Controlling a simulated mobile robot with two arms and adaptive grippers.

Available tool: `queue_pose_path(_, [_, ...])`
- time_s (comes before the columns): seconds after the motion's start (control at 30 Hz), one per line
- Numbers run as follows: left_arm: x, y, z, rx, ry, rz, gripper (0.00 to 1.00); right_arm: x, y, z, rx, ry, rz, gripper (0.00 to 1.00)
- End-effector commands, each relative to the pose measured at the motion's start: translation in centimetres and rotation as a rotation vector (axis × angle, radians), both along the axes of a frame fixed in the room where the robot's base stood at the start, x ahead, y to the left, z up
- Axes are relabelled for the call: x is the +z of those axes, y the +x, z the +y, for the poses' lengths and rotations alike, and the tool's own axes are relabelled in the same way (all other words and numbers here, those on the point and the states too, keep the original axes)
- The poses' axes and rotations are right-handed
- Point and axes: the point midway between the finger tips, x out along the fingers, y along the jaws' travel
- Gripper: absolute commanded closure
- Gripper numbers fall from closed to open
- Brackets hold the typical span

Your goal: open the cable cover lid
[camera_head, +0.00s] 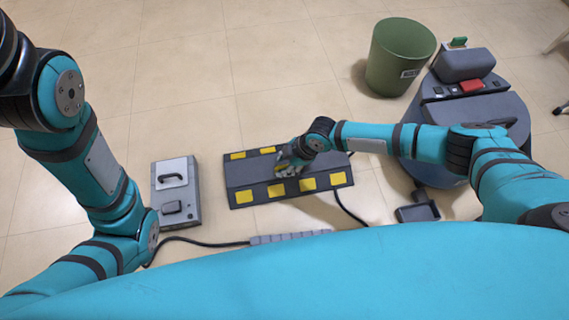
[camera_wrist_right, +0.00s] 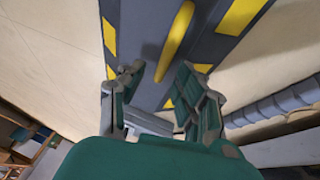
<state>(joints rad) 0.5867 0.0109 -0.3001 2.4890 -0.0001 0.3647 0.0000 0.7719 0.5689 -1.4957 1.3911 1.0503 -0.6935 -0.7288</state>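The cable cover (camera_head: 243,172) is a dark grey ramp-sided strip with yellow patches, lying on the floor in the middle of the head view. Its lid looks shut, but my right gripper and wrist hide part of it. My right gripper (camera_head: 288,164) is over the cover's middle. A yellow bar-like handle (camera_wrist_right: 178,38) on the cover (camera_wrist_right: 146,28) lies just beyond the fingertips. My left gripper is not in view.
A grey box with a black handle (camera_head: 177,195) stands left of the cover. A green bin (camera_head: 399,57) and a round dark grey machine (camera_head: 428,103) are at the right. Black cables run from the cover's right side and near the grey strip (camera_head: 290,237). The floor behind is clear.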

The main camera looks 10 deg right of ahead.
Motion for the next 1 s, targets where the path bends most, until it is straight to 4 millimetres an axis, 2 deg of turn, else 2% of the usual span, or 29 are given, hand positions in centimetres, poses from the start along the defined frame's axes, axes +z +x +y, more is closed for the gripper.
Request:
queue_pose_path(0.07, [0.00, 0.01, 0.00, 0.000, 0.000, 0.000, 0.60, 0.04, 0.00, 0.01, 0.000, 0.000, 0.000, 0.68])
queue_pose_path(0.3, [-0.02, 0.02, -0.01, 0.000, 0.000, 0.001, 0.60, 0.04, 0.01, 0.01, 0.000, 0.000, 0.000, 1.00])
queue_pose_path(1.0, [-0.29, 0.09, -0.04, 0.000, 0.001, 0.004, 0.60, 0.26, 0.53, -0.10, -0.006, -0.005, 0.043, 1.00])
